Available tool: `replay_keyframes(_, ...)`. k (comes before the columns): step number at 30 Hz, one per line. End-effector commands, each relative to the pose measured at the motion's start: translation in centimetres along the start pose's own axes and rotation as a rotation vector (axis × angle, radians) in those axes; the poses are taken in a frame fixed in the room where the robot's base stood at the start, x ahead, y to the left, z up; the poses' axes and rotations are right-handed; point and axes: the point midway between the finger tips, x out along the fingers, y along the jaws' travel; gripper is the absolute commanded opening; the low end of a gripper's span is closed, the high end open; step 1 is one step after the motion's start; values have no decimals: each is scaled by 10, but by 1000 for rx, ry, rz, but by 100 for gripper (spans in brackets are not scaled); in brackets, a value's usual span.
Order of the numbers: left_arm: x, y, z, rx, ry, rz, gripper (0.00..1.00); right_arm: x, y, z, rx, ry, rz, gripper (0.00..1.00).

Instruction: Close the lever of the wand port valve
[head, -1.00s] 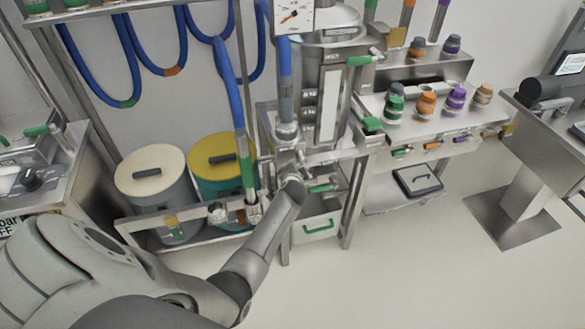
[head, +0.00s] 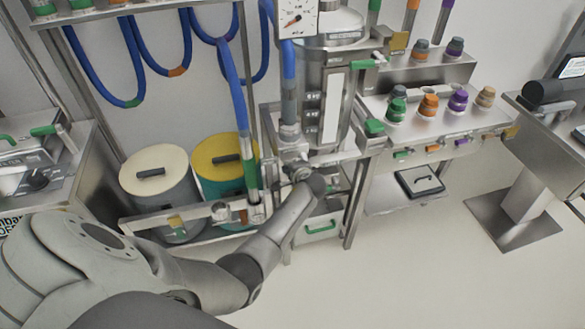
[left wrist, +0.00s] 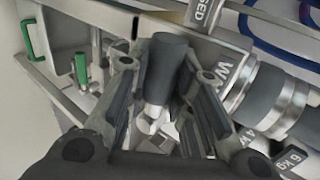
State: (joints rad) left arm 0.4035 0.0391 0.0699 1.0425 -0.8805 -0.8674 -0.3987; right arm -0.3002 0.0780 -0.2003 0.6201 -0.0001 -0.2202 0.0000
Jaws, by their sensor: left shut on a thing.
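The wand port valve's lever has a dark grey grip (left wrist: 166,62) on a short metal stem, seen in the left wrist view. The fingers of my left gripper (left wrist: 166,100) are shut around this lever, one on each side. Beside it on the right is the port's metal collar (left wrist: 240,97) with a dark hose end. A partly hidden "WA..." label and a "...SED" label show on the steel body. In the head view my left gripper (head: 298,170) is below the metal hose fitting (head: 290,133), mostly hidden by my wrist. The lever cannot be made out there. My right gripper is not in view.
A steel rack holds a cream-lidded bin (head: 158,165) and a yellow-lidded bin (head: 222,150) left of my arm. Blue hoses (head: 232,85) hang above. A shelf with coloured knobs (head: 428,105) stands right. A green-handled lever (left wrist: 82,70) is near the gripper. Front floor is clear.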

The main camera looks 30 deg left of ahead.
Motion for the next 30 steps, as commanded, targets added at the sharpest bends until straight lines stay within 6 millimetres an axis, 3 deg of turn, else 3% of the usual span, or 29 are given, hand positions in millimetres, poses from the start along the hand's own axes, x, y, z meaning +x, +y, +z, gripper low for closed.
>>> replay_keyframes(5,0,-1,1,10,-3,-3,0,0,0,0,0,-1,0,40)
replay_keyframes(6,0,-1,1,10,-3,-3,22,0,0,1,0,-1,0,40)
replay_keyframes(11,0,-1,1,7,-2,-2,43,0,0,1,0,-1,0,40)
replay_keyframes(23,-3,0,0,4,0,-2,43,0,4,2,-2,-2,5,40)
replay_keyframes(30,-26,0,-1,2,2,-2,43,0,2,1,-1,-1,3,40)
